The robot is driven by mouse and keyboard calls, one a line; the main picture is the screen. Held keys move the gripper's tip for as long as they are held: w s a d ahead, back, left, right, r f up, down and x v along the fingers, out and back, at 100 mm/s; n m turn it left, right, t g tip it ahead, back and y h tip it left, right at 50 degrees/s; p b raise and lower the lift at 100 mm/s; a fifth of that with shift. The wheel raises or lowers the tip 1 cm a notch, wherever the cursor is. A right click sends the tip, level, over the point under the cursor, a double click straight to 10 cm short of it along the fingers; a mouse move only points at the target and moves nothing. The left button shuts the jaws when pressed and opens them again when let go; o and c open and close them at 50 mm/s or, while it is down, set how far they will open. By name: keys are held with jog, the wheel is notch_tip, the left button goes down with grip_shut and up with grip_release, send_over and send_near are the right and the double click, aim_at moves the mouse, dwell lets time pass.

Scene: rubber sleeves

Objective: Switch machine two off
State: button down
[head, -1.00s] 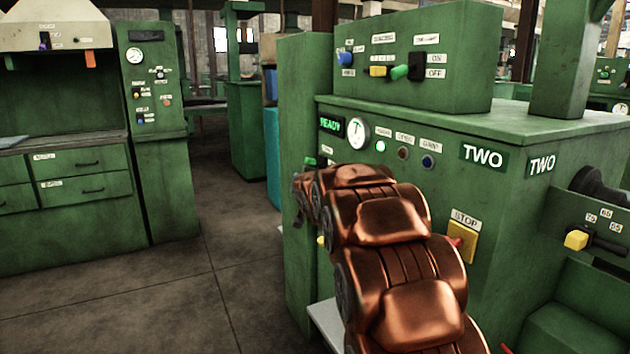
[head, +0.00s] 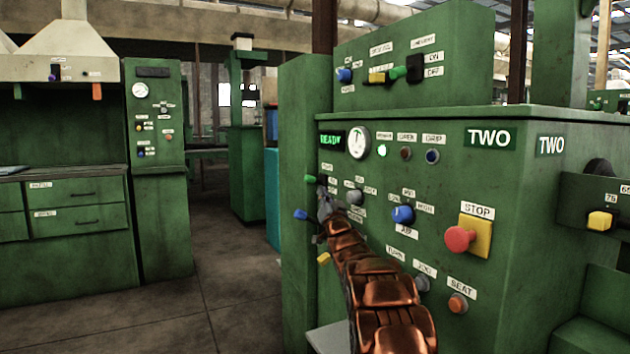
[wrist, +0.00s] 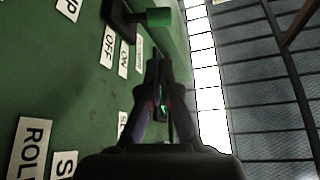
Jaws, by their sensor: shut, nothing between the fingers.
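Machine two (head: 480,180) is the green cabinet labelled TWO. Its READY display (head: 331,140) and a green lamp (head: 382,151) are lit. At the left of its front panel is a green-handled lever (head: 310,179). In the wrist view, a green handle (wrist: 160,17) on a black base shows just beyond my fingertips, with OFF and ON labels beside it. My gripper (head: 323,197) is shut and empty, close below the lever in the head view. In the wrist view my gripper (wrist: 158,65) appears apart from the handle. The exact lever position is unclear.
A blue lever (head: 300,214), a grey knob (head: 354,197), a blue knob (head: 403,214) and a red STOP button (head: 459,239) are near my arm. A second green-handled switch (head: 398,72) is on the upper box. Open floor (head: 190,300) lies left.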

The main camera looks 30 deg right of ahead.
aim_at(318, 182)
jog(key=shift+w, duration=0.15)
jog(key=p+x, duration=0.3)
jog(key=x, duration=0.3)
jog(key=p+x, duration=0.3)
jog(key=p, duration=0.1)
jog(key=shift+w+d+r, duration=0.1)
jog(key=shift+w+d, duration=0.05)
jog(key=shift+w, duration=0.1)
dwell(0.6)
jog(key=shift+p, duration=0.75)
